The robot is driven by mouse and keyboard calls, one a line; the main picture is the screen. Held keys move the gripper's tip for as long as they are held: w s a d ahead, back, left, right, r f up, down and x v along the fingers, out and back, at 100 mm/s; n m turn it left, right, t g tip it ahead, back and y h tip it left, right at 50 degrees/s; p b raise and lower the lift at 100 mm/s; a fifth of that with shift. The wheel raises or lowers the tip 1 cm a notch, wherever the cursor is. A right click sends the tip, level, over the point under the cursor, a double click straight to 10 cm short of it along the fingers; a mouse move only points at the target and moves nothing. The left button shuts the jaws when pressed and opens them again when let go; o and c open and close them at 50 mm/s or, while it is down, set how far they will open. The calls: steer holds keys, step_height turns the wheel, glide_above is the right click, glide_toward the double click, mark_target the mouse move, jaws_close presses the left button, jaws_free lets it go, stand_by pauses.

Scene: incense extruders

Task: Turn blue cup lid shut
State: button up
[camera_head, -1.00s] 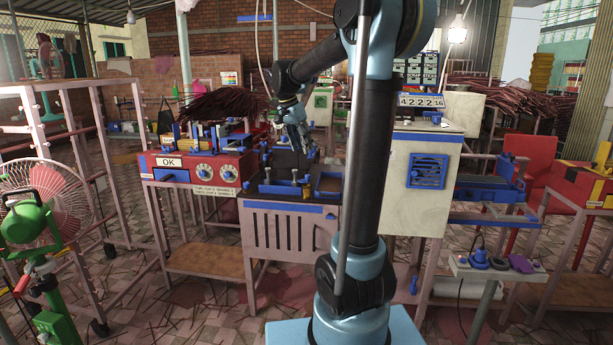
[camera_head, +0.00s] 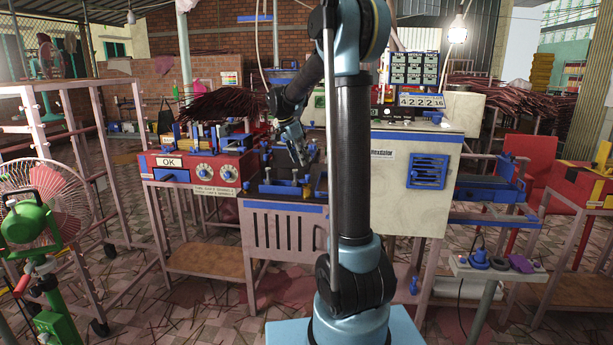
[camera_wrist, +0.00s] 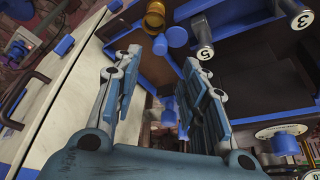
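My gripper (camera_head: 302,162) points down over the dark work surface of the middle bench in the head view. In the wrist view my gripper (camera_wrist: 158,62) has its two fingers spread apart, with no object visibly clamped between them. A blue round piece (camera_wrist: 177,36) and a smaller blue piece beside it lie beyond the fingertips, close to a brass-coloured cup (camera_wrist: 154,18). Another blue part (camera_wrist: 168,112) shows in the gap between the fingers, lower in the picture. I cannot tell which blue piece is the cup lid, or whether any lid is seated.
A white cabinet (camera_head: 408,190) is right of the bench, and a red control box (camera_head: 200,170) is left. A blue-edged pale panel (camera_wrist: 70,85) runs along the wrist view's left.

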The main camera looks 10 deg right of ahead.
mark_target(308, 175)
steer(key=x, duration=0.8)
steer(key=shift+d+f, duration=0.1)
steer(key=shift+f, duration=0.15)
jaws_close()
